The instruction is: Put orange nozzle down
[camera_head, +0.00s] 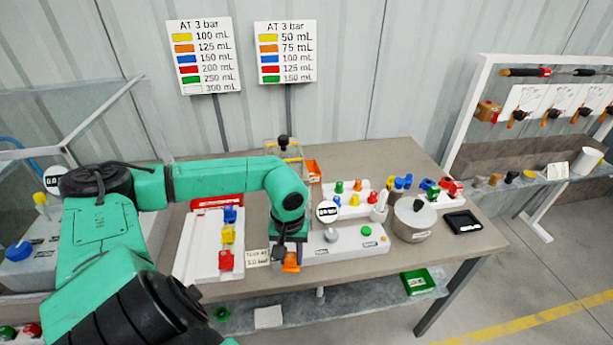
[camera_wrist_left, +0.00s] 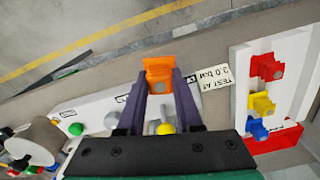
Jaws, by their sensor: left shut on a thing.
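The orange nozzle (camera_head: 290,263) is at the tip of my left gripper (camera_head: 284,252), near the front edge of the table. In the left wrist view the purple fingers of the left gripper (camera_wrist_left: 160,92) are shut on the orange nozzle (camera_wrist_left: 158,72). The nozzle is in front of the white scale panel (camera_head: 345,245) and beside the "TEST AT 3.0 bar" card (camera_head: 257,257). I cannot tell whether it touches the table. A white rack (camera_head: 196,252) left of it holds a blue, a yellow and a red nozzle (camera_head: 225,260). My right gripper is not in view.
Several coloured nozzles sit in a white holder behind the panel. A green box (camera_head: 418,282) lies on the lower shelf. The far right table corner is clear.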

